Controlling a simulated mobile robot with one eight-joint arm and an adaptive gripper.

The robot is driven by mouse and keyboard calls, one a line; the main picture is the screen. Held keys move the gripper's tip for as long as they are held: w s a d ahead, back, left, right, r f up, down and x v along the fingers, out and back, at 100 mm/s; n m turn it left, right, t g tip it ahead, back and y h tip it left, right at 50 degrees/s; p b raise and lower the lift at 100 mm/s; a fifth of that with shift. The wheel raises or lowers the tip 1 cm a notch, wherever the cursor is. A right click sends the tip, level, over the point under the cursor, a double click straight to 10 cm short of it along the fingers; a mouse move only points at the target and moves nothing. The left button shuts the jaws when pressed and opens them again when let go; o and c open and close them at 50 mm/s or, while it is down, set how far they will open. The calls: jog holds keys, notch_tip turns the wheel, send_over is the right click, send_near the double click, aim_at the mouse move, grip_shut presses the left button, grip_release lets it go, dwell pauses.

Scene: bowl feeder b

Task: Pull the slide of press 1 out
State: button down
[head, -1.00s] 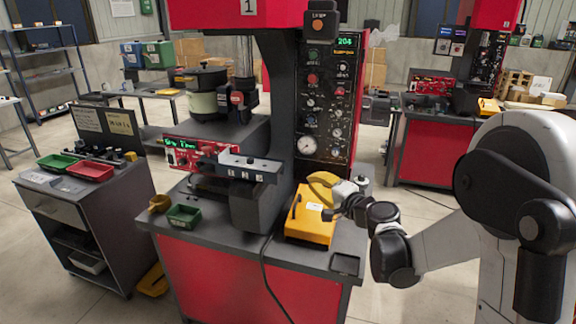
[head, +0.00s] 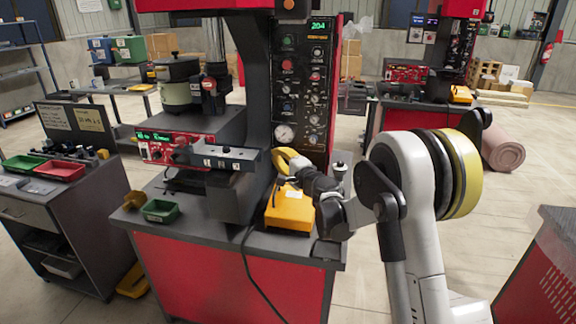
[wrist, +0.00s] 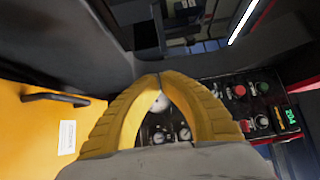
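Press 1 (head: 262,90) stands in the middle of the head view, with a dark frame and red base. A grey bar with small marked blocks, which looks like its slide (head: 225,157), sits at the front of the press at working height. A red panel with a lit green display (head: 165,148) is behind its left end. My gripper (head: 288,160) is right of the bar, above the yellow box, apart from the bar and partly hidden by my wrist. In the wrist view its yellow fingers (wrist: 159,78) meet at the tips, with nothing visible between them.
The yellow box with a black handle (head: 290,210) stands below my gripper; it also shows in the wrist view (wrist: 40,125). A control panel (head: 301,90) rises behind. A green bin (head: 160,211) and a black cable (head: 250,255) are on the press table. A cart (head: 60,225) stands left.

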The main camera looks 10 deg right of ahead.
aim_at(255, 151)
jog(key=shift+w+a, duration=0.2)
jog(key=shift+a, duration=0.35)
jog(key=shift+w+a, duration=0.15)
jog(key=shift+a, duration=0.4)
jog(key=a, duration=0.1)
jog(key=w+a, duration=0.1)
jog(key=a, duration=0.1)
jog(key=w+a, duration=0.1)
jog(key=shift+a, duration=0.35)
jog(key=shift+d, duration=0.1)
